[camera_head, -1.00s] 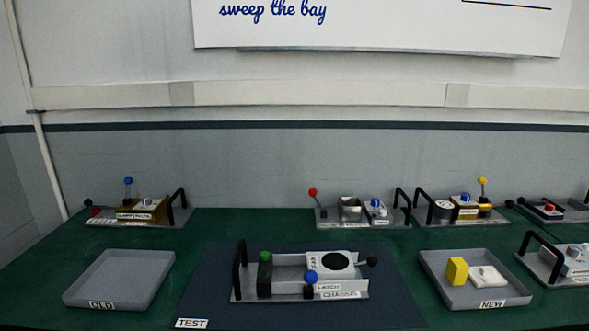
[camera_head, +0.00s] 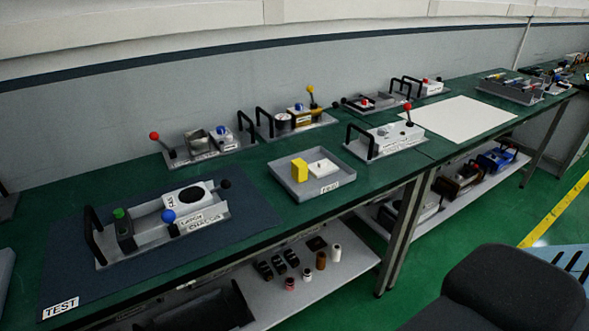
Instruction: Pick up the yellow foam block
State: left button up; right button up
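The yellow foam block (camera_head: 299,170) stands upright in the grey tray (camera_head: 339,185) labelled NEW, on the green bench top. A flat white piece (camera_head: 324,168) lies in the same tray, just right of the block. Neither of my grippers shows in the head view, so nothing is seen near the block.
The chassis unit (camera_head: 160,222) with handle and knobs sits on the dark TEST mat (camera_head: 245,220) left of the tray. Several handled units line the wall; one with a red-knobbed lever (camera_head: 392,138) is right of the tray. A dark chair (camera_head: 510,290) stands in front, lower right.

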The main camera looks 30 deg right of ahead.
aim_at(299, 167)
jog(key=l+z, duration=0.15)
jog(key=z, duration=0.25)
jog(key=l+z, duration=0.15)
jog(key=z, duration=0.3)
jog(key=l+z, duration=0.15)
jog(key=z, duration=0.25)
jog(key=i+l+z, duration=0.1)
jog(key=z, duration=0.3)
